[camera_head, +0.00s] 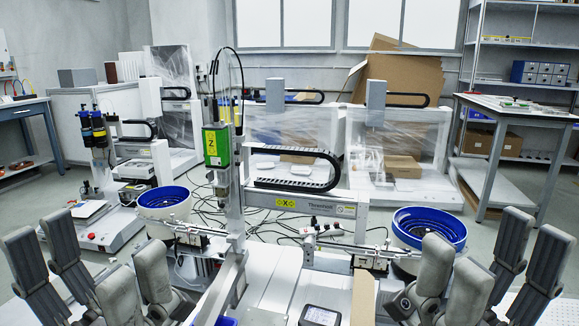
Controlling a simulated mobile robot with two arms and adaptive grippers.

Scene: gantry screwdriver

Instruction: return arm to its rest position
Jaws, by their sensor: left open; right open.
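My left gripper (92,258) is at the lower left of the head view, its grey fingers pointing up and spread wide apart. My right gripper (490,255) is at the lower right in a similar raised pose, also spread. Both are open, with nothing between the fingers. The gantry screwdriver with its green body (216,146) hangs upright between them, further back. Both grippers are apart from it. Most of both arms is below the picture edge and hidden.
A blue-lined bowl feeder (164,197) stands behind my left gripper and another (430,228) behind my right one. The gantry beam (305,202) crosses the middle. A dark-screened device (320,316) lies at the bottom centre. A workbench (520,108) stands at the right.

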